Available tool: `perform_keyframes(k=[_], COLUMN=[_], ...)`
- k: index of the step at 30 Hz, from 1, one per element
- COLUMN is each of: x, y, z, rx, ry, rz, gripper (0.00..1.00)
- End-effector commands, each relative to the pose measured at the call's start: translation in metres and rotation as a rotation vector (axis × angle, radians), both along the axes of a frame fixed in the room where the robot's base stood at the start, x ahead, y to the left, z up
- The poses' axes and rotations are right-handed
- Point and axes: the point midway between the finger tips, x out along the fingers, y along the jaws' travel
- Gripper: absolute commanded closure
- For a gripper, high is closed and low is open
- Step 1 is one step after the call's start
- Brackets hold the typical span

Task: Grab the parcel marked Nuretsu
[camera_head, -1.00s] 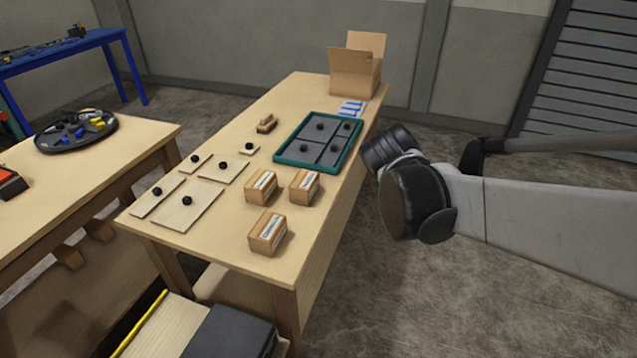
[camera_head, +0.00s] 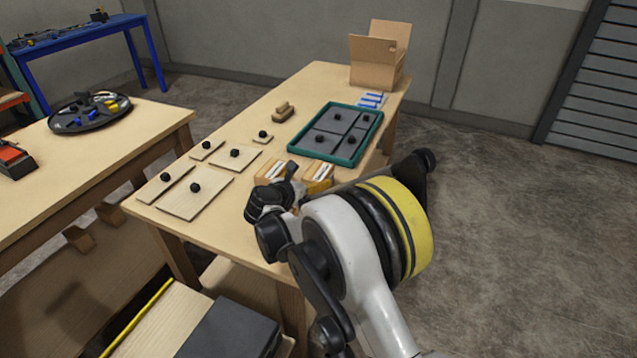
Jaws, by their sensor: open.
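Two small brown cardboard parcels with white labels show on the wooden table: a left parcel (camera_head: 268,170) and a right parcel (camera_head: 319,176). Their label writing is too small to read, so I cannot tell which is marked Nuretsu. A third parcel, seen earlier nearer the table's front corner, is now hidden behind my arm. My gripper (camera_head: 280,190) is dark and open, over the near end of the table just in front of the two parcels and partly covering them. Its fingertips are hard to make out, and I cannot tell whether it touches a parcel.
A green-rimmed tray (camera_head: 353,155) with grey knobbed plates lies behind the parcels. Wooden knobbed plates (camera_head: 207,197) lie to the left. A wooden block (camera_head: 283,112), blue-marked strips (camera_head: 371,100) and an open cardboard box (camera_head: 376,72) are further back.

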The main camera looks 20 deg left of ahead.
Motion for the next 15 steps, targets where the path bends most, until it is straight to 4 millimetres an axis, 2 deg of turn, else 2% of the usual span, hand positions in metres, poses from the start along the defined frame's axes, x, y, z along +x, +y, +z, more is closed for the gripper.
perform_keyframes(k=[7, 15], x=[0.022, 0.058], y=[-0.002, -0.005], z=[-0.011, -0.024], rx=[0.002, 0.002], ry=[0.001, 0.001], rz=[-0.002, -0.002], gripper=[0.12, 0.12])
